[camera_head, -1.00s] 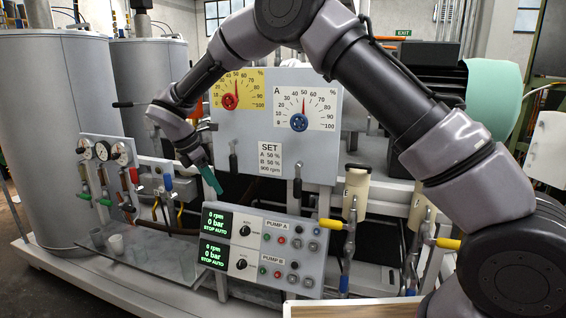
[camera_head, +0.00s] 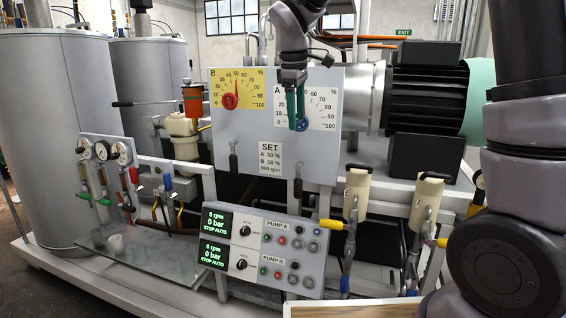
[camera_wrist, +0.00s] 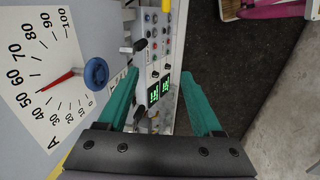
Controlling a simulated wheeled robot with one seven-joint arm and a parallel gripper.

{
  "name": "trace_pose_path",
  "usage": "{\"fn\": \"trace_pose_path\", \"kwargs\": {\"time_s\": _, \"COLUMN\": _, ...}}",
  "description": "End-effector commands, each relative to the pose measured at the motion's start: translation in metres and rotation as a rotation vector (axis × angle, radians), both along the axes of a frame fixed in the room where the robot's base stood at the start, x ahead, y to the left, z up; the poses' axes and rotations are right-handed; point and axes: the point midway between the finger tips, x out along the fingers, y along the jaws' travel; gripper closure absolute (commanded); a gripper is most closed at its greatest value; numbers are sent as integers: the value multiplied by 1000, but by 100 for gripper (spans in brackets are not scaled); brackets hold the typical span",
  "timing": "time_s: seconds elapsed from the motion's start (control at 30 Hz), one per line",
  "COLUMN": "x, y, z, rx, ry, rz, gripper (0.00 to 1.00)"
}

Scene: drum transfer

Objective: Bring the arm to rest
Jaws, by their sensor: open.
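My gripper (camera_head: 296,108) hangs down in front of dial A (camera_head: 318,104) on the grey panel, in the upper middle of the head view. Its green fingers point down and cover part of the blue knob. In the wrist view my gripper (camera_wrist: 168,95) shows two green fingers apart with nothing between them. Dial A (camera_wrist: 35,55) with its red pointer and the blue knob (camera_wrist: 96,72) lie left of the fingers there. Whether the fingers touch the panel cannot be told.
Dial B (camera_head: 236,88) is yellow with a red knob. The pump control box (camera_head: 262,250) stands below. A large grey tank (camera_head: 55,120) and a glass shelf (camera_head: 140,262) are at left. Floor (camera_wrist: 235,70) shows in the wrist view.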

Motion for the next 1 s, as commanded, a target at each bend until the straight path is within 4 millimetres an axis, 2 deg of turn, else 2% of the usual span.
{"fn": "trace_pose_path", "kwargs": {"time_s": 0.03, "x": -10, "y": -26, "z": 15, "rx": 47, "ry": -21, "rz": -99, "gripper": 33}}
{"fn": "trace_pose_path", "kwargs": {"time_s": 0.2, "x": -47, "y": -93, "z": 45, "rx": 214, "ry": -80, "rz": -434, "gripper": 33}}
{"fn": "trace_pose_path", "kwargs": {"time_s": 0.4, "x": -102, "y": -156, "z": 62, "rx": 426, "ry": -149, "rz": -821, "gripper": 33}}
{"fn": "trace_pose_path", "kwargs": {"time_s": 0.5, "x": -131, "y": -179, "z": 64, "rx": 539, "ry": -181, "rz": -1007, "gripper": 33}}
{"fn": "trace_pose_path", "kwargs": {"time_s": 0.6, "x": -155, "y": -196, "z": 62, "rx": 643, "ry": -209, "rz": -1165, "gripper": 33}}
{"fn": "trace_pose_path", "kwargs": {"time_s": 0.73, "x": -176, "y": -208, "z": 57, "rx": 745, "ry": -231, "rz": -1309, "gripper": 33}}
{"fn": "trace_pose_path", "kwargs": {"time_s": 1.0, "x": -188, "y": -213, "z": 53, "rx": 808, "ry": -242, "rz": -1396, "gripper": 33}}
